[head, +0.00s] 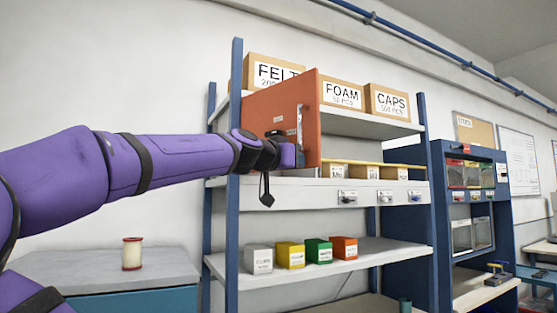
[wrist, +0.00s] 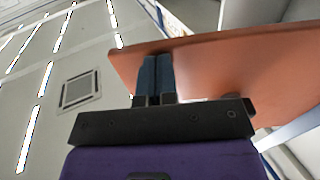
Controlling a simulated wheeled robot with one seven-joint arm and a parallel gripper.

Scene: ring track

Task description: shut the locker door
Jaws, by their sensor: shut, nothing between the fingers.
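The locker door (head: 285,105) is an orange-red panel standing open at the upper shelf, with a pale strip and a small label on its face. In the wrist view the door (wrist: 235,65) stretches across the upper right, just beyond the fingers. My gripper (head: 298,143) is at the door's lower part near its right-hand edge. In the wrist view my gripper (wrist: 156,75) has its two dark blue fingers together with nothing between them. The fingertips overlap the door's edge; I cannot tell whether they touch it. The locker's inside is mostly hidden behind the door.
Boxes marked FOAM (head: 342,92) and CAPS (head: 387,101) stand on the top shelf. Small coloured bins (head: 290,254) sit on a lower shelf. A blue rack post (head: 235,110) stands just left of the door. A spool (head: 132,253) stands on the left bench.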

